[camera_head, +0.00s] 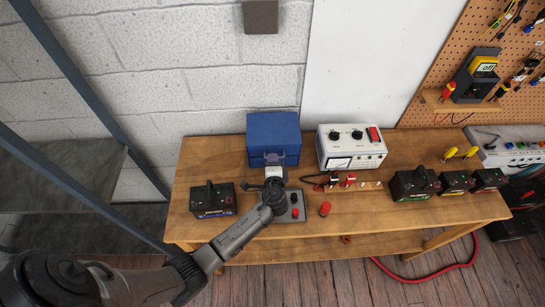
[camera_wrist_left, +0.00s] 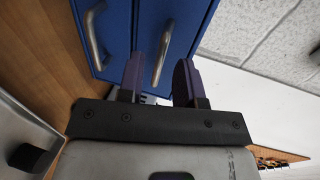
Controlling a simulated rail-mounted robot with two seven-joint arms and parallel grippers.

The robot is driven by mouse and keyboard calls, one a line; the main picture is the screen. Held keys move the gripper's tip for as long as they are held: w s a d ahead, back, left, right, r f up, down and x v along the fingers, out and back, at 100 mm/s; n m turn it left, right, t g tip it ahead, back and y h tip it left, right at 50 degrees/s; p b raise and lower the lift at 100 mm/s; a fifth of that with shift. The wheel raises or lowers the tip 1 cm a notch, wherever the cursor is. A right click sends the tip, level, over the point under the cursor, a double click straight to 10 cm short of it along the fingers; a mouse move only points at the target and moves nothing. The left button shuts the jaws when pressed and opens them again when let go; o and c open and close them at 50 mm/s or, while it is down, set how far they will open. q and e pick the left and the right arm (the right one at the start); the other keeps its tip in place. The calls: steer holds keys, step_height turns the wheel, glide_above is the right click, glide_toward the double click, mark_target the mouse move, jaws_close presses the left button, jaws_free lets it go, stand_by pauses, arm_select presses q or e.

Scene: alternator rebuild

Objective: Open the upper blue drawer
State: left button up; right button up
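The blue drawer cabinet (camera_head: 273,132) stands at the back of the wooden table. In the left wrist view its blue front (camera_wrist_left: 125,25) is turned sideways, with the table at the left. The upper drawer's metal handle (camera_wrist_left: 161,58) is the right one, and the lower drawer's handle (camera_wrist_left: 92,38) is the left one. Both drawers look closed. My left gripper (camera_head: 274,160) is at the cabinet front. Its purple fingers (camera_wrist_left: 159,70) are apart, one on each side of the upper handle; I cannot tell whether they touch it. My right gripper is not in view.
A white power supply (camera_head: 350,148) stands right of the cabinet. A black battery (camera_head: 212,200) is on the left of the table (camera_head: 330,222). A grey control box (camera_head: 291,208) and a red cylinder (camera_head: 325,208) are near my left arm. More batteries (camera_head: 412,184) stand at the right.

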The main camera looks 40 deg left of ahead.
arm_select(q)
steer(key=shift+x, duration=1.4)
jaws_close()
steer(key=shift+d, duration=0.1)
